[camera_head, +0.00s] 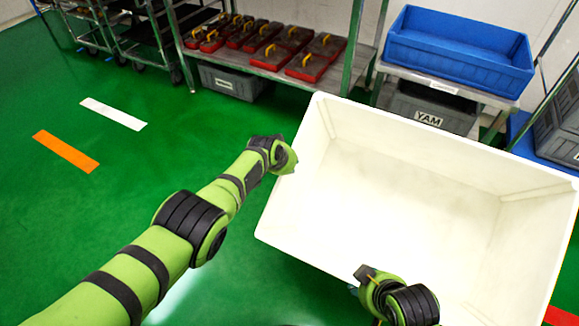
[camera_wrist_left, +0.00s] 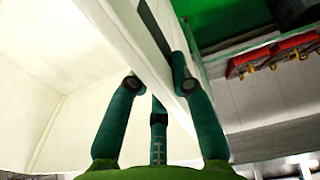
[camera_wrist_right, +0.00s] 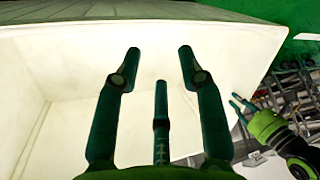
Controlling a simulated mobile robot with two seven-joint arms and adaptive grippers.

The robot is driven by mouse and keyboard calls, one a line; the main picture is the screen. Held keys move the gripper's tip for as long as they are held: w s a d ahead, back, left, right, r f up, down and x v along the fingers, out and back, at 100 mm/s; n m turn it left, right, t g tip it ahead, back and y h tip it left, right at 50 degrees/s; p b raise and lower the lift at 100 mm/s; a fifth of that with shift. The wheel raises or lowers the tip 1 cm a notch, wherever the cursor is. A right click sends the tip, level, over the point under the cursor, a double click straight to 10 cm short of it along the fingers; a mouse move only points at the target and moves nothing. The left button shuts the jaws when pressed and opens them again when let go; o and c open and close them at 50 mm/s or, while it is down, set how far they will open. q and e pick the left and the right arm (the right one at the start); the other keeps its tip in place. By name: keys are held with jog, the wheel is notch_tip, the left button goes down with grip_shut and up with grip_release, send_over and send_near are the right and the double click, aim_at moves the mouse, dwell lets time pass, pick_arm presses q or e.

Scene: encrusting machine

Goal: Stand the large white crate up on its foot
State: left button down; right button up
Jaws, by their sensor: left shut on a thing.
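The large white crate (camera_head: 400,190) fills the right of the head view, its open side facing me and its inside empty. It looks tilted; its support underneath is hidden. My left gripper (camera_head: 287,157) is at its left edge. In the left wrist view the fingers (camera_wrist_left: 157,75) straddle the crate's wall (camera_wrist_left: 135,50) and are shut on it. My right gripper (camera_head: 366,274) is at the crate's near edge in the head view. In the right wrist view its fingers (camera_wrist_right: 157,65) are spread with nothing between them, in front of the pale crate (camera_wrist_right: 60,60).
A rack shelf behind holds several red boxes with yellow handles (camera_head: 306,67). A blue bin (camera_head: 460,55) stands on another shelf, with a grey YAM crate (camera_head: 430,117) below. Green floor (camera_head: 90,220) is clear to the left, marked with white and orange strips.

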jog(key=w+a+r+n+t+y+b, duration=0.1)
jog(key=w+a+r+t+y+b, duration=0.3)
jog(key=w+r+t, duration=0.65)
pick_arm(q)
jog(key=shift+w+d+g+b, duration=0.3)
jog(key=shift+w+d+b, duration=0.45)
jog(key=shift+b, duration=0.35)
pick_arm(e)
jog(key=s+a+r+t+y, duration=0.1)
jog(key=r+t, duration=0.1)
jog(key=r, duration=0.4)
jog(key=s+a+r+n+t+y, duration=0.1)
jog(key=a+r+t+y, duration=0.1)
jog(key=r, duration=0.4)
jog(key=s+a+r+n+t+y, duration=0.1)
jog(key=s+a+r+t, duration=0.1)
jog(key=r, duration=0.5)
jog(key=shift+a+t+y, duration=0.2)
jog(key=shift+t+y, duration=0.1)
jog(key=shift+t, duration=0.05)
